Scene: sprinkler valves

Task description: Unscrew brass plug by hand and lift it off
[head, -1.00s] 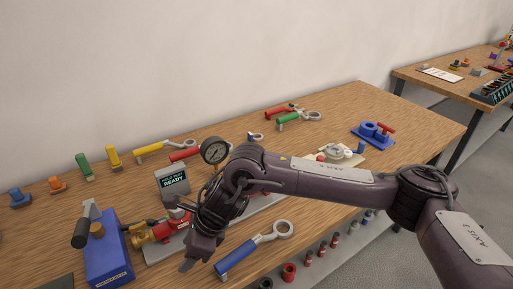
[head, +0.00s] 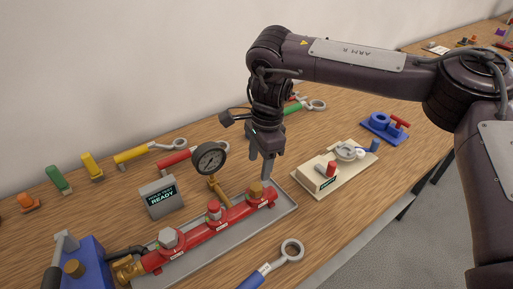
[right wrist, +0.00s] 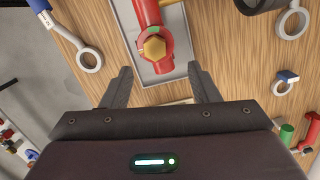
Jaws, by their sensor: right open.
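The brass plug (head: 256,188) is a hex-headed piece standing upright at the right end of the red manifold (head: 228,212). In the right wrist view the brass plug (right wrist: 154,48) appears ahead of the fingertips, roughly centred between them. My right gripper (head: 268,168) points down just above and beside the plug in the head view. It also shows in the right wrist view (right wrist: 161,78), with fingers spread apart and nothing between them. I see no contact with the plug. My left gripper is not in view.
A gauge (head: 210,158) on a brass stem rises behind the manifold, near my right arm. The manifold lies in a grey tray (head: 288,207). A blue-handled ring wrench (head: 291,250) lies in front. A beige fixture (head: 325,178) stands right, and a ready display (head: 161,196) left.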

